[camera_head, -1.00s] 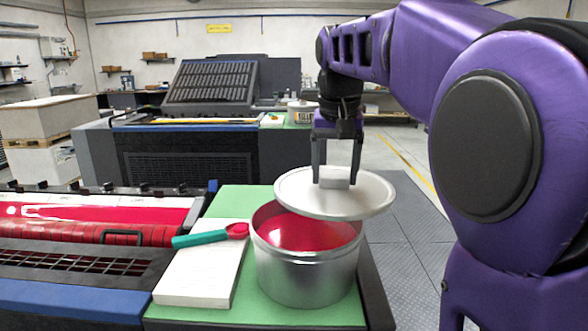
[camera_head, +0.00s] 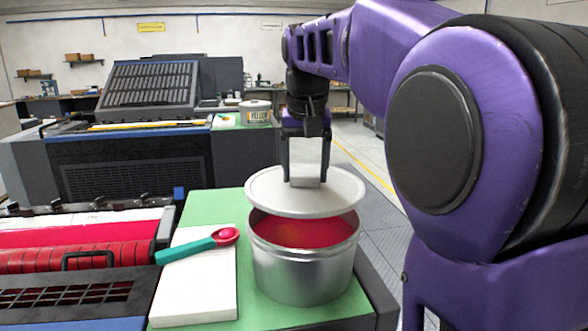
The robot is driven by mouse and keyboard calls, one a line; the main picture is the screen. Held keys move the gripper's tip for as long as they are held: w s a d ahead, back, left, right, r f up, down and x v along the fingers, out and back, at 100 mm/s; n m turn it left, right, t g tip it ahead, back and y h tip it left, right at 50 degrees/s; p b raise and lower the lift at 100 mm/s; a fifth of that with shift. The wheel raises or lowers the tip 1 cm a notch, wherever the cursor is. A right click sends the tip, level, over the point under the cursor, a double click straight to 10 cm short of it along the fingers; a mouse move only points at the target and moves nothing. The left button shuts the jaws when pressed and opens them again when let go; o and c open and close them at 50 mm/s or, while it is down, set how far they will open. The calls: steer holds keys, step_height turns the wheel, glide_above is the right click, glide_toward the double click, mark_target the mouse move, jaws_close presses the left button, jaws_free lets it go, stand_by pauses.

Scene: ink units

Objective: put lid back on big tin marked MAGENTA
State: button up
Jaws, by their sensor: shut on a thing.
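The big open tin (camera_head: 303,274) is silver and stands on the green mat, with magenta-red ink (camera_head: 300,231) inside. No marking on it is readable from here. My gripper (camera_head: 305,176) is shut on the block-shaped handle of the round white lid (camera_head: 262,191). The lid hangs a little above the tin, nearly level and roughly centred over it. A gap shows between lid and rim at the front, where the ink is visible. The lid hides the tin's far rim.
A teal-handled scoop (camera_head: 187,249) with an inky bowl lies on a white pad (camera_head: 195,290) left of the tin. The green mat (camera_head: 212,206) is bare behind the pad. The ink rollers (camera_head: 80,245) are at left. Another tin (camera_head: 256,112) stands on the far unit.

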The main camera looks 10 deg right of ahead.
mark_target(304, 186)
steer(key=shift+a+f+b, duration=0.1)
steer(key=shift+f+b, duration=2)
steer(key=shift+f, duration=0.25)
steer(key=shift+f+b, duration=0.4)
steer(key=shift+f, duration=0.25)
steer(key=shift+p, duration=0.4)
steer(key=shift+f, duration=0.2)
stand_by(0.3)
steer(key=o, duration=1.3)
steer(key=shift+o, duration=0.2)
steer(key=shift+p, duration=0.3)
